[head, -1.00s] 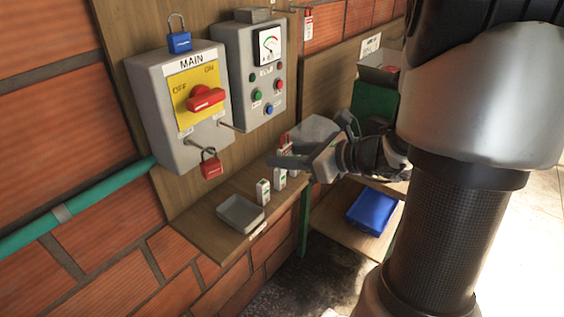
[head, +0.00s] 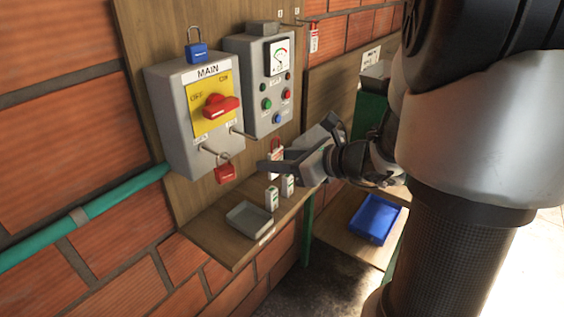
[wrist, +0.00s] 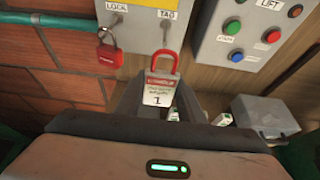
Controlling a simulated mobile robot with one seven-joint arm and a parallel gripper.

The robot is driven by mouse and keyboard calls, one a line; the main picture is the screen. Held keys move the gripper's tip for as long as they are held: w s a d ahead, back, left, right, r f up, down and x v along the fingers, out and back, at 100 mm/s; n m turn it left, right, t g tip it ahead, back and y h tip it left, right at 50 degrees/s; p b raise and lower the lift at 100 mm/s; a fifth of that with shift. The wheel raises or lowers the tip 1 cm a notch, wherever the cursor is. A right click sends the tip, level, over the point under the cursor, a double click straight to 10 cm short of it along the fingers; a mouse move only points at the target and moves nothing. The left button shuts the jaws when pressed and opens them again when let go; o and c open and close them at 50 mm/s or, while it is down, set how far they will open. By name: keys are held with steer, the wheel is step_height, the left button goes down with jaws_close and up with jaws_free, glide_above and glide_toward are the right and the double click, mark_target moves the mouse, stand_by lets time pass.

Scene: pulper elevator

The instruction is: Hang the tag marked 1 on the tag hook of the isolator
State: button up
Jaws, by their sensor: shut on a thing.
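The tag marked 1 (wrist: 160,91) is white with a red top and red loop. My gripper (wrist: 158,100) is shut on it, with the loop standing up above the fingers. In the head view my gripper (head: 268,163) is in front of the panel, low and right of the isolator (head: 196,140). The isolator is a grey MAIN box with a red handle. Its tag hook (head: 243,134), a thin peg, also shows in the wrist view (wrist: 166,32) under the TAG label, bare. The loop is below the hook and apart from it in that view.
A red padlock (head: 226,173) hangs on the lock hook left of the tag hook. A blue padlock (head: 197,51) is above the isolator. Below, a shelf holds a grey tray (head: 248,217) and white tags (head: 271,199). The lift control box (head: 260,85) is at the right.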

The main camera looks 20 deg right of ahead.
steer(key=r+b+x, duration=0.1)
steer(key=x, duration=0.5)
steer(key=shift+w+a+b, duration=0.3)
steer(key=shift+w+b, duration=0.05)
steer(key=shift+w, duration=0.05)
steer(key=shift+f, duration=0.1)
stand_by(0.4)
stand_by(0.4)
steer(key=o, duration=1.1)
